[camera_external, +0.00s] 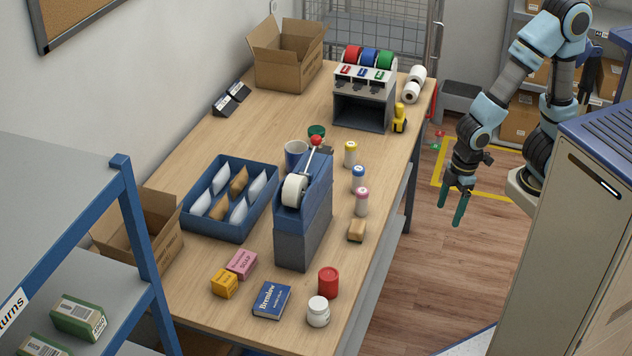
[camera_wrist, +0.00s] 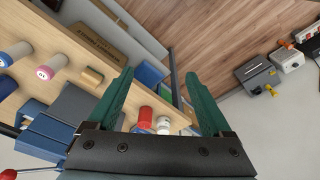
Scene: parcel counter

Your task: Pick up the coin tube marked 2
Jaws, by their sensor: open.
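Three small coin tubes stand upright in a row near the right edge of the counter: one with a yellow top (camera_external: 350,154), one with a blue top (camera_external: 358,179) and one with a pink top (camera_external: 361,202). The pink-topped tube (camera_wrist: 48,69) and the blue-topped tube (camera_wrist: 14,55) also show at the left of the wrist view. A mark shows on the pink top, but I cannot read any number surely. My gripper (camera_external: 454,207) hangs over the floor right of the counter, apart from the tubes. In the wrist view its green fingers (camera_wrist: 158,80) are spread and empty.
A tape dispenser (camera_external: 305,205) stands left of the tubes, with a mug (camera_external: 295,154) behind it. A tan block (camera_external: 357,230) lies in front of the pink-topped tube. A red can (camera_external: 328,283) and white jar (camera_external: 318,312) stand nearer. A metal cabinet (camera_external: 560,230) is at right.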

